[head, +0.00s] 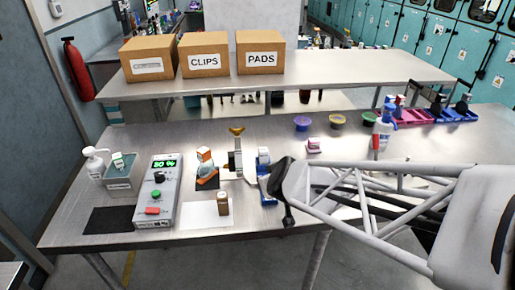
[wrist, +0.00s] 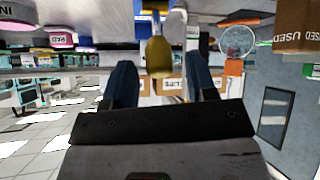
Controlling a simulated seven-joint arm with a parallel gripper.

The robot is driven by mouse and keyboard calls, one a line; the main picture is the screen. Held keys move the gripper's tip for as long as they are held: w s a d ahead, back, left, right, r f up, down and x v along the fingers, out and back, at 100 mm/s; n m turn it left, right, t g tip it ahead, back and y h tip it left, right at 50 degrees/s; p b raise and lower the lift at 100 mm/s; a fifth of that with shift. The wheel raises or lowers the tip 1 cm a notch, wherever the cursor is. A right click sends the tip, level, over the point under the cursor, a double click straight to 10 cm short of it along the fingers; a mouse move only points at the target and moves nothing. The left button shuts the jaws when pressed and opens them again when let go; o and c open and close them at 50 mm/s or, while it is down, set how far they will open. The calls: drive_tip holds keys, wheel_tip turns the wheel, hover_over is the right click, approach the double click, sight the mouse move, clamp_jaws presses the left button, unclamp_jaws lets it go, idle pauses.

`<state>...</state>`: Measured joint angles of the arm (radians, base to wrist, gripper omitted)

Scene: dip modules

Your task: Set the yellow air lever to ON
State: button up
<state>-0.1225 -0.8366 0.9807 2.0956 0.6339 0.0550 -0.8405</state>
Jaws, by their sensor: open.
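The yellow air lever (head: 236,131) sits on top of an upright white and metal fitting (head: 238,160) in the middle of the table. In the wrist view, a yellow piece that looks like this lever (wrist: 159,58) hangs between my gripper's fingers. My gripper (wrist: 160,68) is open, with a finger on each side of the yellow piece and visible gaps between. I cannot tell how deep the lever lies between the fingers. In the head view my arm comes in from the right and ends just right of the fitting; its fingertips are not clear. No ON marking is readable.
A grey control box (head: 158,190) with a green display stands left of the fitting. An orange-capped flask (head: 206,172) on a dark pad and a small brown bottle (head: 223,203) on a white sheet are close by. Cardboard boxes (head: 204,55) stand on the raised shelf behind.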

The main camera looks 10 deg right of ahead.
drive_tip(key=shift+v, duration=2.5)
drive_tip(key=s+d+r+m+g+h, duration=0.1)
drive_tip(key=s+d+r+m+g, duration=0.1)
drive_tip(key=s, duration=0.6)
drive_tip(key=s+d+r+m+g, duration=0.2)
drive_tip(key=s+d+r+g, duration=0.2)
drive_tip(key=s+r, duration=0.3)
drive_tip(key=shift+s+d+g+h, duration=0.25)
drive_tip(key=shift+s+g+h, duration=0.2)
drive_tip(key=shift+s, duration=0.2)
